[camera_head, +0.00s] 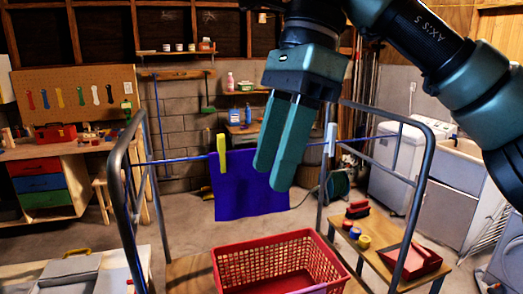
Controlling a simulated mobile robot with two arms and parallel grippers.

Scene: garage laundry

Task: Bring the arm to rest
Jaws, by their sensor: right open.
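My right arm comes in from the upper right. Its right gripper (271,177) points down, with two long teal fingers that are open and hold nothing. The fingers stand in front of a dark blue cloth (235,200) and hide part of it. I cannot tell how far apart fingers and cloth are. The cloth hangs from a blue line (180,160) strung across a metal frame (118,185). A yellow clothespin (221,153) is at its left, and a pale clothespin (330,139) sits on the line to the right. My left gripper is not in view.
A red basket (228,262) stands below the cloth. At the right, a low wooden bench (372,258) holds red items and small rolls. A washer (395,180) and sink (455,165) stand behind. A workbench (75,150) with drawers is at the left.

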